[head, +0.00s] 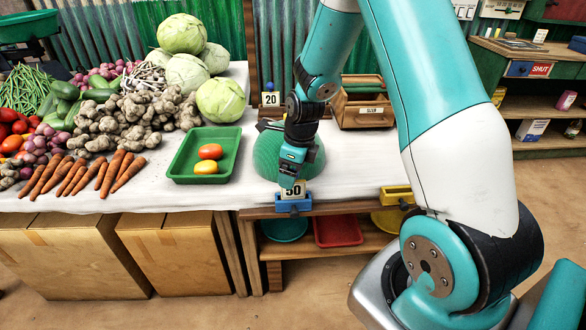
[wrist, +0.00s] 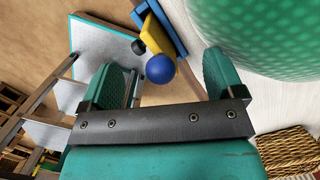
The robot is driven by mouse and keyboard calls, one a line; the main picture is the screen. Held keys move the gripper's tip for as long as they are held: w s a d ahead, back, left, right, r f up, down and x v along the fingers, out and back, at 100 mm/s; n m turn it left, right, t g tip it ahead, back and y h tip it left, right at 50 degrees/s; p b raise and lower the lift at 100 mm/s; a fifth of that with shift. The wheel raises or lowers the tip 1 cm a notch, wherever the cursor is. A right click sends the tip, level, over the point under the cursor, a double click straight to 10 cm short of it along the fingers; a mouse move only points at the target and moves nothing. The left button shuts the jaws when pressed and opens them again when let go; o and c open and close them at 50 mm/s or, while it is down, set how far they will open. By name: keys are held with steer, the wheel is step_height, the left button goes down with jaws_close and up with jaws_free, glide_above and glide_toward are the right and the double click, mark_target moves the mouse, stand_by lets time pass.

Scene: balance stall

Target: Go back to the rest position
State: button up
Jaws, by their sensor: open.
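A blue ball (wrist: 160,68) shows in the gap between the fingers, seemingly beyond the tips. A green dome-shaped thing (head: 267,157) stands right behind my gripper, partly hidden by it. It fills the upper right of the wrist view (wrist: 275,35).
A green tray (head: 180,150) with a red and a yellow-orange vegetable lies left of my gripper. Carrots (head: 85,175), ginger and cabbages crowd the table's left. A wooden box (head: 362,110) stands behind. A yellow piece (head: 396,195) sits on the front edge. Open floor lies in front.

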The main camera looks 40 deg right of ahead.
steer(key=shift+r, duration=0.15)
steer(key=shift+r+p, duration=3.4)
steer(key=shift+a+r+n, duration=0.25)
steer(key=shift+n, duration=0.05)
steer(key=s+a+r+n+y, duration=0.1)
steer(key=s+a+r+n, duration=0.3)
steer(key=a+r+n, duration=0.35)
steer(key=s+a+r+n+y, duration=0.1)
steer(key=s+a+r+n, duration=0.2)
steer(key=a+r+n, duration=0.45)
steer(key=s+a+r+n, duration=0.3)
steer(key=s+n, duration=0.4)
steer(key=n, duration=0.3)
steer(key=s+a+r+n+g+y+p, duration=0.1)
steer(key=s+a+r+n, duration=0.2)
steer(key=s+n, duration=0.5)
steer(key=a+n, duration=0.1)
steer(key=n, duration=0.2)
steer(key=shift+s+g, duration=0.15)
steer(key=shift+g, duration=0.15)
